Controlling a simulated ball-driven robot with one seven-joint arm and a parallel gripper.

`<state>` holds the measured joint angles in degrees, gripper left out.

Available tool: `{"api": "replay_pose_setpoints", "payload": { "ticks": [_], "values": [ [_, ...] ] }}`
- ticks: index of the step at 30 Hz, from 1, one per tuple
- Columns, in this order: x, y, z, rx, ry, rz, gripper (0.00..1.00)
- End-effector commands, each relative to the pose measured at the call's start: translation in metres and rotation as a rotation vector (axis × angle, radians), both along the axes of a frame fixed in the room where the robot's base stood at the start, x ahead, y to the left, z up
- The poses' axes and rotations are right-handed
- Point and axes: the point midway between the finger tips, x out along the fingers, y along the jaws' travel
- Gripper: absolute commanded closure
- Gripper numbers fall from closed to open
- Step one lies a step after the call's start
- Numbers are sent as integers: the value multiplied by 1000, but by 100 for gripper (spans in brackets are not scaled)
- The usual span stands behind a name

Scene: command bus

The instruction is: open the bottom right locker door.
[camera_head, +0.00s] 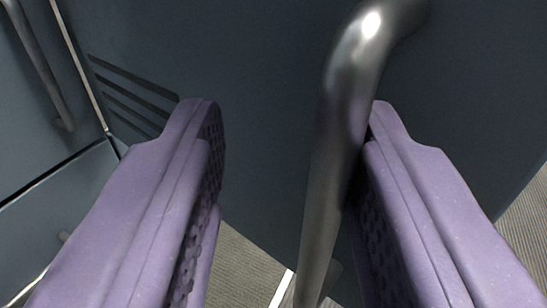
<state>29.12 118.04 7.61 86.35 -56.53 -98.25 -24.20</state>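A dark blue-grey locker door (265,120) fills the middle of the camera_head view. Its thick metal bar handle (322,190) runs from the top right down to the bottom centre. My gripper (295,108) has two purple fingers spread wide apart. The handle passes between them, close to or touching the right finger and well apart from the left one. The right finger hides part of the door behind the handle. I cannot tell from this close view whether the door is shut or ajar.
Another locker front with a thin bar handle (38,62) is at the left, beyond a pale edge strip (80,62). Dark vent slots (132,92) lie near it. Striped grey floor (245,265) shows below the door and at the right edge.

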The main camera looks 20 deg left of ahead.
Motion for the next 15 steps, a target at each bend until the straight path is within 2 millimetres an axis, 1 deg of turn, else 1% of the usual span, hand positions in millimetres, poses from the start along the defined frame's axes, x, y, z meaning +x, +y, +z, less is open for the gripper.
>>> {"api": "replay_pose_setpoints", "payload": {
  "ticks": [15],
  "values": [
    [-1, -1, 0, -1, 0, -2, 62]
  ]
}}
